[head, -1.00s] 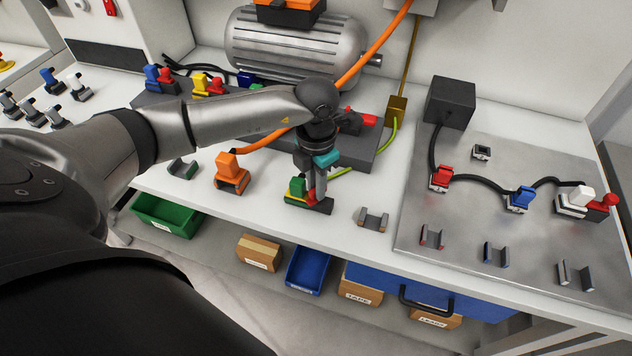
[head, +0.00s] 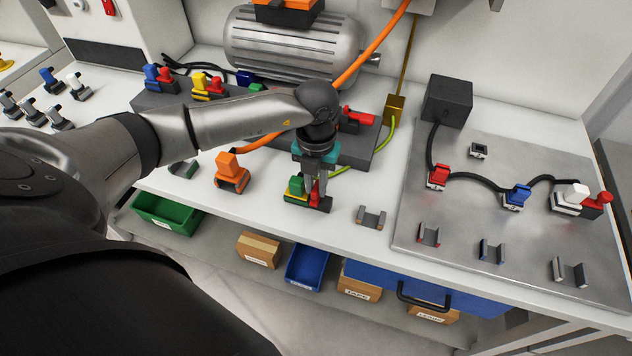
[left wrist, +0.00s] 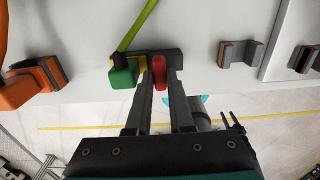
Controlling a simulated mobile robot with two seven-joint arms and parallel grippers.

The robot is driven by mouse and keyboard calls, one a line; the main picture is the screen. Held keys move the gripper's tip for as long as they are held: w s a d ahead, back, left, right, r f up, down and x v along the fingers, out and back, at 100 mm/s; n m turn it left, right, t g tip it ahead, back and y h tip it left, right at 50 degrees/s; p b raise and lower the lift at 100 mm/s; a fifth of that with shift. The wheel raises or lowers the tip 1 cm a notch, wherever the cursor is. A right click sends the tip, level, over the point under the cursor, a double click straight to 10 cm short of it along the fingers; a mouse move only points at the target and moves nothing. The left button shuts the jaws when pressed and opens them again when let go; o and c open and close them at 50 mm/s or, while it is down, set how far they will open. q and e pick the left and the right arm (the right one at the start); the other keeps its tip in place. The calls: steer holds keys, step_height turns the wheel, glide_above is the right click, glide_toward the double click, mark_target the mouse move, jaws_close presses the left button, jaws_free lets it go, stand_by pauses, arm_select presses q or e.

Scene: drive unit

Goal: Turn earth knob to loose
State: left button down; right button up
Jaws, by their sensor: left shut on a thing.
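The earth connector, a green plug (head: 296,187) with yellow beneath on a dark holder, sits at the front of the white bench. The yellow-green cable (head: 361,166) runs to it. Its red knob (left wrist: 158,72) stands beside the green plug. My left gripper (head: 316,198) comes down from above with its fingers on either side of the red knob, shut on it. In the left wrist view, the left gripper (left wrist: 160,78) shows the knob between the two fingertips, roughly in line with them. My right gripper is not in view.
An orange plug (head: 231,172) in its holder stands left of the earth connector. An empty holder (head: 371,217) is to its right. Behind are the grey motor (head: 293,45) and a red-handled part (head: 358,116). A metal plate (head: 440,215) with several connectors lies to the right.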

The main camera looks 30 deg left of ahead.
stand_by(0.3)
arm_select(q)
steer(key=c, duration=0.8)
jaws_free()
